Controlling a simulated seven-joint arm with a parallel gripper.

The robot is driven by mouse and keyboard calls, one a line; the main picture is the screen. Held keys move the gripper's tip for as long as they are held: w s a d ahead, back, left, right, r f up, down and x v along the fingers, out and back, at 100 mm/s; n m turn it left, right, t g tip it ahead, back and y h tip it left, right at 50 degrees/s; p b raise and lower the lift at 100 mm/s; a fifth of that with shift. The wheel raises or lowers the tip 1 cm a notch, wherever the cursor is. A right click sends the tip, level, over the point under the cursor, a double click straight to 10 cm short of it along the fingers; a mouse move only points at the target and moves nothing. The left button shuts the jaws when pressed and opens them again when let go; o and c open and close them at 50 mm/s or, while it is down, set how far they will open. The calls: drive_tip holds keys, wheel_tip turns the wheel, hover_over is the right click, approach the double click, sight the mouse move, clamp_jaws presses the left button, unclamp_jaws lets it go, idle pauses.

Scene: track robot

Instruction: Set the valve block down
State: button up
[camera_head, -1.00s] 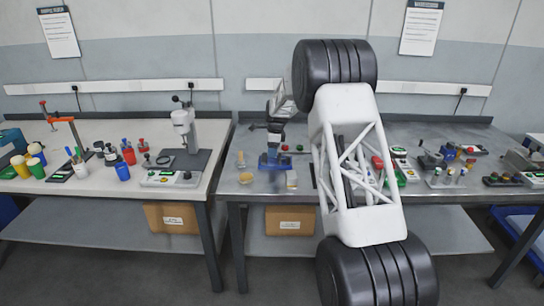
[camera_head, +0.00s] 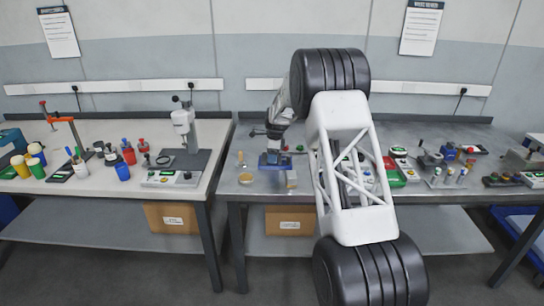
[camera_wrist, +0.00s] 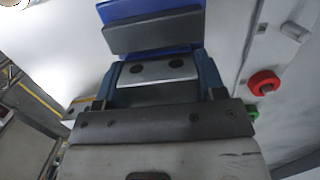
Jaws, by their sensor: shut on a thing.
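My gripper (camera_wrist: 160,85) has its two blue fingers closed on the sides of a metallic block with two dark round holes, the valve block (camera_wrist: 158,72). In the wrist view a blue vise (camera_wrist: 152,20) with dark grey jaw plates lies just beyond the block. Whether block and vise touch cannot be told. In the head view my gripper (camera_head: 275,134) is right above the blue vise (camera_head: 275,160) on the grey bench. The valve block cannot be made out there.
The grey bench (camera_head: 246,196) carries a small tan block (camera_head: 291,180) in front of the vise and a round dish (camera_head: 246,178) to its left. A red knob (camera_wrist: 264,82) and a green one (camera_wrist: 252,111) show right of my gripper. Several fixtures stand farther right.

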drive_tip(key=shift+f, duration=0.15)
drive_tip(key=o, duration=1.2)
drive_tip(key=r, duration=0.4)
drive_tip(key=d+r, duration=0.1)
drive_tip(key=r, duration=0.7)
drive_tip(key=shift+d+r, duration=0.1)
drive_tip(key=shift+d, duration=0.15)
